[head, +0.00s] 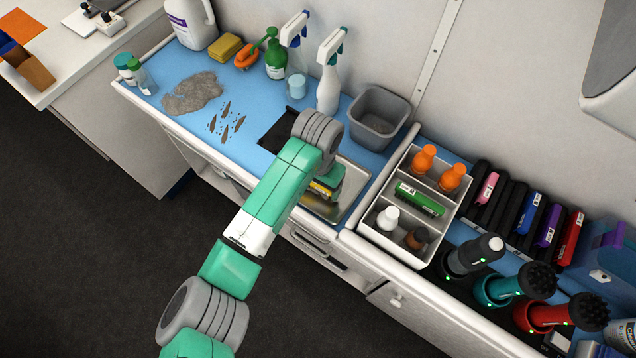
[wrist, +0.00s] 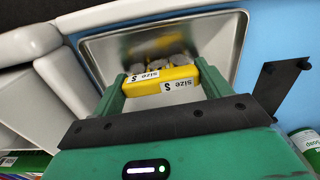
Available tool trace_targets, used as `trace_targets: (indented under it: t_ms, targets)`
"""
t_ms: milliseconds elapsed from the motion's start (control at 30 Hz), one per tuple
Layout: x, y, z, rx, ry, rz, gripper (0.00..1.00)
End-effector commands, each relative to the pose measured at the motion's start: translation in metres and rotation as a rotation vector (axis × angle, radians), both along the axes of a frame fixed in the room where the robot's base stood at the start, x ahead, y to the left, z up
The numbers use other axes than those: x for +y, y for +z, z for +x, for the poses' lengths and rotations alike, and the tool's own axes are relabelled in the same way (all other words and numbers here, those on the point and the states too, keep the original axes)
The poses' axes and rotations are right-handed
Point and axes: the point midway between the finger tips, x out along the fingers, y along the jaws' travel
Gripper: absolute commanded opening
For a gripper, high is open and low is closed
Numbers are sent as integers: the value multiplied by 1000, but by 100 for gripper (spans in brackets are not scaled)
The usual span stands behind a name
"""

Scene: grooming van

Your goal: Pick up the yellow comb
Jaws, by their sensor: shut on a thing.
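The yellow comb (wrist: 160,82) is a small yellow block with white "size S" labels, held between the two green fingers of my gripper (wrist: 163,88) in the wrist view. My gripper is shut on it from both sides. The comb is over a shallow metal tray (wrist: 236,30), whose floor shows a yellow reflection. Whether the comb touches the tray floor is unclear. In the head view, my gripper (head: 325,188) is over the metal tray (head: 352,203) with a bit of the yellow comb (head: 318,189) showing; my arm hides the rest.
A grey bin (head: 378,117) stands behind the tray. A white divided caddy (head: 372,232) with bottles is to its right. Spray bottles (head: 329,90) and a fur pile (head: 192,93) are at the left on the blue counter. Several clippers (head: 480,252) stand farther right.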

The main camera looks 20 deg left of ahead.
Motion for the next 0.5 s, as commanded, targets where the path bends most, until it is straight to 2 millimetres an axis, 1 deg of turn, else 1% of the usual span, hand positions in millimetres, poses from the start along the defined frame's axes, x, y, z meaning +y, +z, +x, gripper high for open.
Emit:
trace_targets:
  t_ms: [167,267,367,500]
  targets:
    - [0,1,0,-1,0,0,55]
    - [0,5,0,-2,-1,0,55]
    - [0,15,1,-3,0,0,55]
    - [-1,36,0,-3,-1,0,55]
